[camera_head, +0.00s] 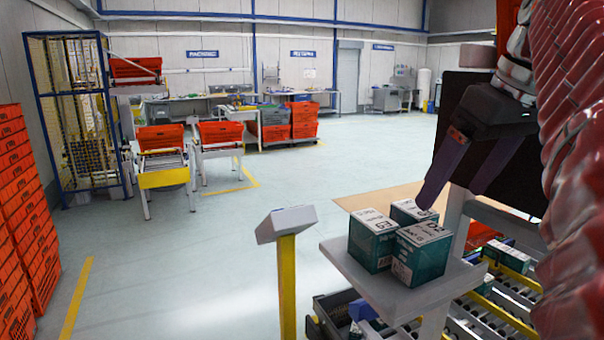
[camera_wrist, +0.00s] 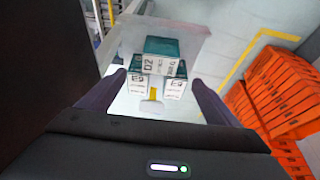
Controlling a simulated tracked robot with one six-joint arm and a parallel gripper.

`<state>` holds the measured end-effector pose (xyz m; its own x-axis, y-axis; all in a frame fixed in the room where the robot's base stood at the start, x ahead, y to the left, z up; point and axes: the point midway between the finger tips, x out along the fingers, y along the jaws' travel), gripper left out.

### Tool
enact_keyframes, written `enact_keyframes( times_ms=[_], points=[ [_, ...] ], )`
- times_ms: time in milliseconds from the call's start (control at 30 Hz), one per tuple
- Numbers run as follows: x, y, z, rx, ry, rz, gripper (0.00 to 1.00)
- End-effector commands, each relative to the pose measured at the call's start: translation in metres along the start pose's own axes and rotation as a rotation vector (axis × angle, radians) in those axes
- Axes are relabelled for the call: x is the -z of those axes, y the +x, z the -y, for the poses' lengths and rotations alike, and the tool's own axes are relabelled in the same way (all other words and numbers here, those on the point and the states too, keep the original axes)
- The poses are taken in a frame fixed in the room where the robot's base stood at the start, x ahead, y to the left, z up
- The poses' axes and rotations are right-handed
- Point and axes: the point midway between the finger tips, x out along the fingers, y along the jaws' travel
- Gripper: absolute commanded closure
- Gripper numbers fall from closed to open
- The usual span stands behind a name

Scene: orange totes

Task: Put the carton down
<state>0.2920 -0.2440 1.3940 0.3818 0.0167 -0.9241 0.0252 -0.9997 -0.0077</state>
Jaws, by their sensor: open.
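Three dark teal cartons with white printed tops stand close together on a small pale platform (camera_head: 352,272): a left carton (camera_head: 371,243), a back carton (camera_head: 404,211) and a front right carton (camera_head: 424,254). The wrist view shows the same group, with one carton marked D2 (camera_wrist: 165,46) and two others (camera_wrist: 138,84) (camera_wrist: 176,87) beside it. My gripper (camera_head: 452,198) is open and empty, with its dark fingers above and beside the group. In the wrist view the cartons appear between the fingertips (camera_wrist: 159,80). I cannot tell whether a finger touches a carton.
A yellow post with a grey head (camera_head: 286,222) stands just left of the platform. Roller conveyors (camera_head: 487,318) with another carton (camera_head: 507,256) lie at the lower right. Stacked orange totes (camera_head: 22,215) stand at the far left. The floor between is clear.

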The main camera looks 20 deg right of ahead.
Motion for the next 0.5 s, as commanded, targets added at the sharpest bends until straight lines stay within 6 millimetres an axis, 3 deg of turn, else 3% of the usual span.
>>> enact_keyframes(
  times_ms=[333, 500],
  points=[
    [0.001, 0.001, 0.002, 0.001, 0.001, -0.001, 0.15],
    [0.011, 0.01, 0.014, 0.006, 0.017, -0.012, 0.15]
  ],
)
